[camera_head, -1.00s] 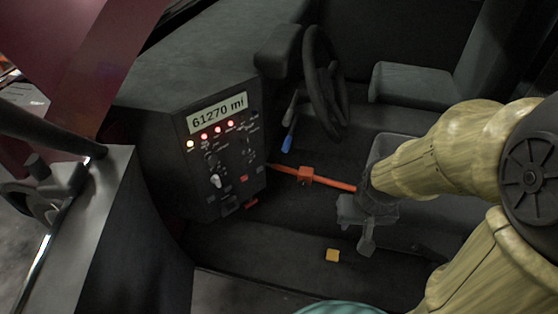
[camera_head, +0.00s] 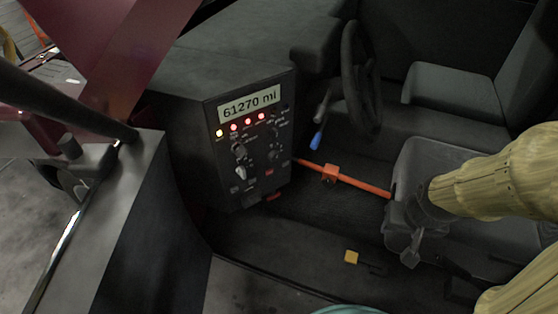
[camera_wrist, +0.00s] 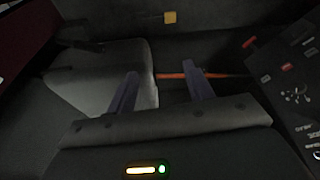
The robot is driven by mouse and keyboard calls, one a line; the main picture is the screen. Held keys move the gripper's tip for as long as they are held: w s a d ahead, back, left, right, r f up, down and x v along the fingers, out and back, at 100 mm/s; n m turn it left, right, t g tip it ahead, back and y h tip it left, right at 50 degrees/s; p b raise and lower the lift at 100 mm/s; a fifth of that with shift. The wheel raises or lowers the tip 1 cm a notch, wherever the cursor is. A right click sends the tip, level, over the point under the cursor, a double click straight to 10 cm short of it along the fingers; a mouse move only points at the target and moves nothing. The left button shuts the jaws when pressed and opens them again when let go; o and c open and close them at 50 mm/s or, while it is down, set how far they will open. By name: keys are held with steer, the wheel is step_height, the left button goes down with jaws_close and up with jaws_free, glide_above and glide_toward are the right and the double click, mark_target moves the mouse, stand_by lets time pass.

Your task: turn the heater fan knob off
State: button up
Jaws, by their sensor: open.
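A dark control panel (camera_head: 250,135) with a lit "61270 mi" display stands left of the steering wheel. It carries several small knobs and switches, among them a dark knob (camera_head: 239,150) and a pale one (camera_head: 240,172) below it. The labels are too small to tell which is the heater fan knob. In the wrist view part of the panel (camera_wrist: 285,85) shows at the right edge, turned over. My gripper (camera_wrist: 163,85) is open, with nothing between its fingers. In the head view my gripper (camera_head: 408,240) is right of the panel, well apart from it, by the seat.
A blue-tipped stalk (camera_head: 316,141) hangs below the steering wheel (camera_head: 358,80). A yellow block (camera_head: 351,257) is low on the floor. A dark door edge (camera_head: 130,220) stands at left. The space before the panel looks clear.

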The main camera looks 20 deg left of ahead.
steer(key=w+a+f+n+t+y, duration=0.4)
steer(key=w+a+f+n, duration=0.3)
steer(key=w, duration=0.4)
steer(key=s+a+n+t+y, duration=0.1)
steer(key=a+y, duration=0.4)
steer(key=a, duration=0.1)
steer(key=s+a+f+n+t+y, duration=0.1)
steer(key=a+t+y, duration=0.1)
steer(key=a+y, duration=0.3)
steer(key=shift+s+a+f+n+t+y+b, duration=0.3)
steer(key=shift+a+n+b, duration=0.1)
steer(key=shift+a, duration=0.6)
steer(key=shift+w+a+f+b, duration=0.15)
steer(key=shift+w+b, duration=0.1)
steer(key=shift+b, duration=0.35)
steer(key=b+x, duration=0.1)
steer(key=b, duration=0.5)
steer(key=shift+w+a+f, duration=0.1)
steer(key=shift+w+a, duration=0.2)
